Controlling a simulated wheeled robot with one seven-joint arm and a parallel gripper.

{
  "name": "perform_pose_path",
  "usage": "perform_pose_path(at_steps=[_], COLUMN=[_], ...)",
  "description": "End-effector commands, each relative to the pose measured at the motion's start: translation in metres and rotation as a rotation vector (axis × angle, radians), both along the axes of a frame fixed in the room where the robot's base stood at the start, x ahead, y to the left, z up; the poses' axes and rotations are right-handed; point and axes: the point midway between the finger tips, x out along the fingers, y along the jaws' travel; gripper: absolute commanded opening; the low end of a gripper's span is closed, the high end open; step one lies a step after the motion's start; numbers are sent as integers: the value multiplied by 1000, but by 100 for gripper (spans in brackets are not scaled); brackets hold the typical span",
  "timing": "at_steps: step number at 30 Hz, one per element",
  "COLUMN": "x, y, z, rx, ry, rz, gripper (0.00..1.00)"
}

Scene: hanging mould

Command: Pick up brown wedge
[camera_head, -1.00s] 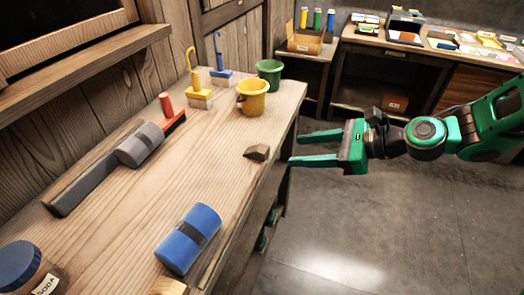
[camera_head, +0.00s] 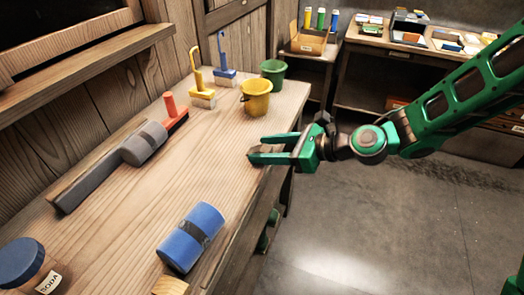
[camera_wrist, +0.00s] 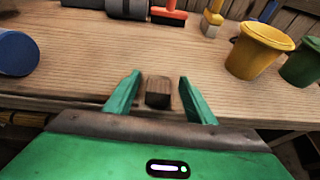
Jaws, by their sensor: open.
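The brown wedge (camera_wrist: 158,92) is a small dark wooden block near the front edge of the wooden table (camera_head: 150,215). In the wrist view it lies between the two green fingers of my gripper (camera_wrist: 160,95), close to the fingertips, with a gap on each side. In the head view my open gripper (camera_head: 254,149) reaches over the table's right edge, and its fingers largely hide the wedge. The wedge appears to rest on the table.
A yellow bucket (camera_head: 256,98) and a green bucket (camera_head: 273,73) stand beyond the gripper. A blue cylinder (camera_head: 191,237) lies nearer. A grey roller (camera_head: 144,143), brushes and a jar (camera_head: 28,264) are to the left. The table's middle is clear.

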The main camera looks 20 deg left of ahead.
Motion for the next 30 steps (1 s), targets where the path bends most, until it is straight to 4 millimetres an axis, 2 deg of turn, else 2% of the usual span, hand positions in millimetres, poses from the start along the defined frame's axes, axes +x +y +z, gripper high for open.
perform_pose_path(at_steps=[3, 11, 15, 16, 17, 30], x=[0, 1, 1, 1, 1, 2], y=[9, 10, 10, 10, 10, 10], z=[-4, -5, -5, -5, -5, 1], rx=[0, 0, 0, 0, 0, 0], ry=[2, 0, 0, 0, 0, -2], rz=[1, 0, 0, 0, 0, 0], gripper=[50, 50, 17, 9, 6, 6])
